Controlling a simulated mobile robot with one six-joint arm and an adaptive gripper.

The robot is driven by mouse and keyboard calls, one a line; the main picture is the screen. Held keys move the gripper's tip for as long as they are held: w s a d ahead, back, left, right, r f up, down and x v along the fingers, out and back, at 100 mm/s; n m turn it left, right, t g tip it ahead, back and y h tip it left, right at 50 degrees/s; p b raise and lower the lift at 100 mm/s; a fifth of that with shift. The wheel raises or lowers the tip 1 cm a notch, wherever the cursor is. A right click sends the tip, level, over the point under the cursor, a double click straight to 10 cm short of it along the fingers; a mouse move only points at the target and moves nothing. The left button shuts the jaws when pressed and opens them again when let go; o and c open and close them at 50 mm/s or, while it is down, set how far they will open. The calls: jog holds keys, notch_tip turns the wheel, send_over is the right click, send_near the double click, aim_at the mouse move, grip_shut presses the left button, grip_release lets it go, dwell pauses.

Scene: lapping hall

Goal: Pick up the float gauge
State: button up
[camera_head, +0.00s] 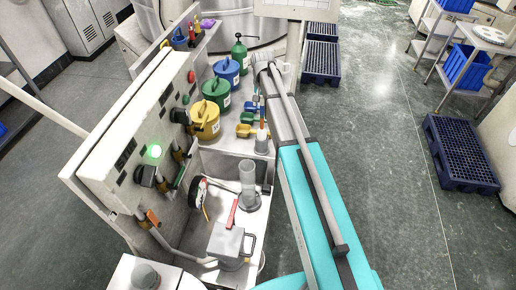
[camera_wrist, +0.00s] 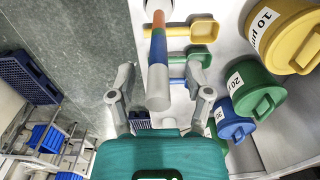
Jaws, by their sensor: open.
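The float gauge looks to be the upright stem with orange, green and blue bands and a grey end (camera_wrist: 158,80). In the wrist view it rises from a pale base at the top of the picture towards the camera. In the head view it seems to be the small banded piece (camera_head: 262,136) beside the scoops, partly close against my arm. My gripper (camera_wrist: 159,74) is open, one finger on each side of the stem in the picture. I see no contact; the depth between them is hard to tell. In the head view the fingers cannot be made out.
Yellow (camera_head: 205,119), green (camera_head: 217,91) and blue (camera_head: 227,69) lidded pots stand along the bench. Yellow (camera_wrist: 204,30), green (camera_wrist: 203,59) and blue (camera_wrist: 178,82) scoops lie beside the gauge. A clear cylinder (camera_head: 248,177) stands nearer. A control panel (camera_head: 132,152) walls the left side.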

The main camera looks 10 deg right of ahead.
jog(key=shift+c, duration=0.2)
dwell(0.3)
grip_shut()
